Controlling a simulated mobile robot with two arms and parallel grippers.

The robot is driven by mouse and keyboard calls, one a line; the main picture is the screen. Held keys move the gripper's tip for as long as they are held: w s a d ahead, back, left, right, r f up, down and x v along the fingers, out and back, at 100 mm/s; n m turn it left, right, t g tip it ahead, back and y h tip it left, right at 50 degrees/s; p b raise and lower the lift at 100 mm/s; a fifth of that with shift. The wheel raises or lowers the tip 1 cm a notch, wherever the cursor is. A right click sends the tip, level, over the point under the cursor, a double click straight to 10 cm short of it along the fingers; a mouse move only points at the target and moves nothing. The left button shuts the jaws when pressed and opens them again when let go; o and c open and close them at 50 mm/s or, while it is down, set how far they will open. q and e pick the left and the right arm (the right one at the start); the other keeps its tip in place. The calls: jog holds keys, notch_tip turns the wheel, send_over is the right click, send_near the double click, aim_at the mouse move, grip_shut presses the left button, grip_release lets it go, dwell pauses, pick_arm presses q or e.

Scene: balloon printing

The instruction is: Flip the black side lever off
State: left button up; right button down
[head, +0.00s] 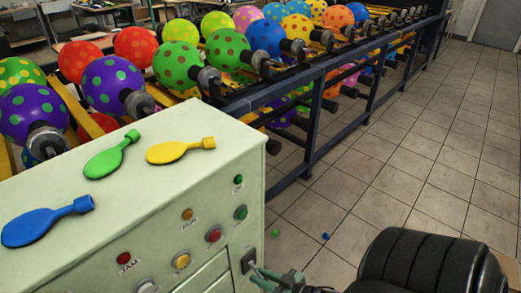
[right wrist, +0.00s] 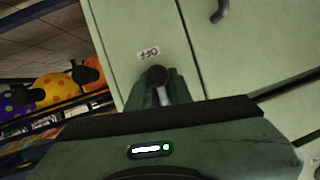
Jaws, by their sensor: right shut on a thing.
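The black side lever (head: 249,260) is low on the right side of the pale green cabinet (head: 110,212), where its dark plate shows in the head view. In the right wrist view the lever's round black knob (right wrist: 157,75) sits between the fingertips, just beside a small white OFF label (right wrist: 148,54) that reads upside down. My right gripper (head: 266,277) reaches the lever from the lower right. It is shut on the lever, and its green fingers also show in the right wrist view (right wrist: 160,92). The fingers hide the lever's lower part. My left gripper is not in view.
Blue, green and yellow flat balloons (head: 180,150) lie on the cabinet top. Coloured buttons (head: 213,235) are on its front. A rack (head: 318,100) of spotted balloons stands behind. The tiled floor (head: 420,140) at right is open, with two small bits on it.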

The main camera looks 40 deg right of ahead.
jog(key=shift+s+f, duration=0.15)
jog(key=shift+f, duration=0.05)
jog(key=c, duration=1.3)
grip_release()
jog(key=shift+r, duration=0.1)
jog(key=v, duration=0.7)
jog(key=shift+s, duration=0.3)
jog(key=shift+r, duration=0.1)
